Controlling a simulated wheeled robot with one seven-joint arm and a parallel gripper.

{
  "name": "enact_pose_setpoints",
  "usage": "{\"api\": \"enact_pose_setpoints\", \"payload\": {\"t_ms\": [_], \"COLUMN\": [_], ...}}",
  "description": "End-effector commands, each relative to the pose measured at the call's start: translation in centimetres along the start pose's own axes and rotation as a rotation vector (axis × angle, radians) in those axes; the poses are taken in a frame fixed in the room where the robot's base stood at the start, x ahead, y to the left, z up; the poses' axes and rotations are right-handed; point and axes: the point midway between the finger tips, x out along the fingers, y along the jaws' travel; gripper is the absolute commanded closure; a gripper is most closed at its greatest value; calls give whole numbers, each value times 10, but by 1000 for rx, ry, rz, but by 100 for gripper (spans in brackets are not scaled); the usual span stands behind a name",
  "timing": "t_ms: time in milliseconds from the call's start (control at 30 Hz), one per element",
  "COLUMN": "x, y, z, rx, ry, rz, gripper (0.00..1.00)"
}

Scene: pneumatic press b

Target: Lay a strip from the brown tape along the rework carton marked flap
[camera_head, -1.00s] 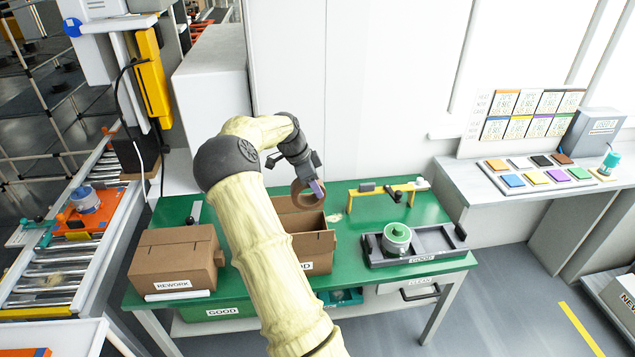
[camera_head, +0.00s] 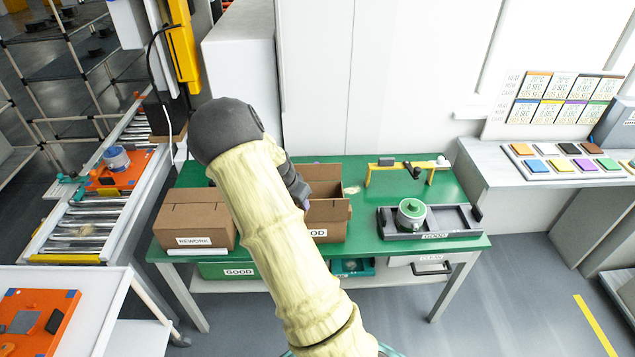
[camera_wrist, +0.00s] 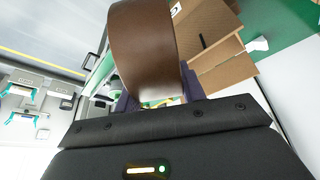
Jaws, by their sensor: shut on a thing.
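The rework carton (camera_head: 195,222) is a closed brown box with a REWORK label, standing at the left of the green table. In the wrist view, my gripper (camera_wrist: 155,98) is shut on the brown tape roll (camera_wrist: 145,45), held between two purple fingertips. A brown carton (camera_wrist: 215,55) shows behind the roll there; I cannot tell which carton it is.
An open carton (camera_head: 328,220) stands right of my arm. A yellow stand (camera_head: 405,168) and a dark tray (camera_head: 450,222) with a green-topped part (camera_head: 411,212) occupy the table's right. A roller conveyor (camera_head: 85,225) runs at left.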

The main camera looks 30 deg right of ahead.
Motion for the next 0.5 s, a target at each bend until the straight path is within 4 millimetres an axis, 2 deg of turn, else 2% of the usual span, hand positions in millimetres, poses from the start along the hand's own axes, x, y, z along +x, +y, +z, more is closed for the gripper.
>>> {"api": "enact_pose_setpoints", "payload": {"t_ms": [33, 300, 500], "x": [4, 24, 33], "y": [-8, -56, -86], "z": [20, 115, 176], "rx": [-94, -620, -941], "ry": [-3, 4, 17], "rz": [-35, -242, -390], "gripper": [78, 78, 78]}}
